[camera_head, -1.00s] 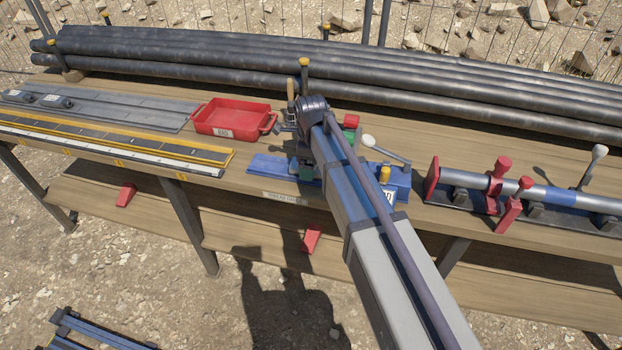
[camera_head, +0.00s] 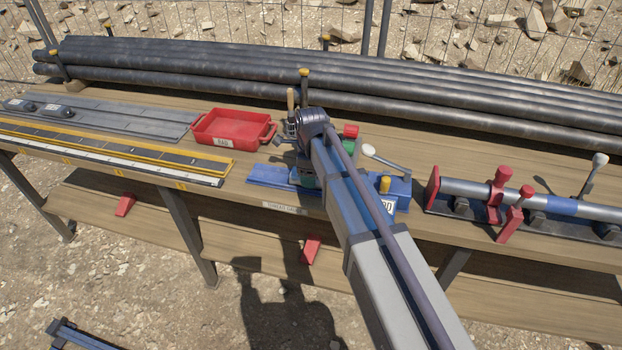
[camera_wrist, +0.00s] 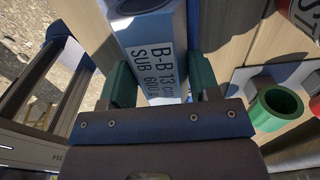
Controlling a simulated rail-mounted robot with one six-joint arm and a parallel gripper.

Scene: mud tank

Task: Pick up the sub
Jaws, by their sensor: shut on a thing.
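The sub (camera_wrist: 152,48) is a pale grey-blue block in the wrist view, printed "B-B 13 cm SUB 600 g". My gripper (camera_wrist: 163,84) has its two green fingers on either side of it, shut on it. The sub's far end runs out of the top of the wrist view. In the head view my arm covers most of the gripper and the sub. I cannot tell there whether the sub is clear of the bench.
A blue plate (camera_head: 270,176) lies under my arm on the wooden bench. A red tray (camera_head: 236,130) stands left of my arm. A clamped pipe (camera_head: 562,206) lies on the right, long dark pipes (camera_head: 180,70) behind. A green ring (camera_wrist: 277,108) is right of my gripper in the wrist view.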

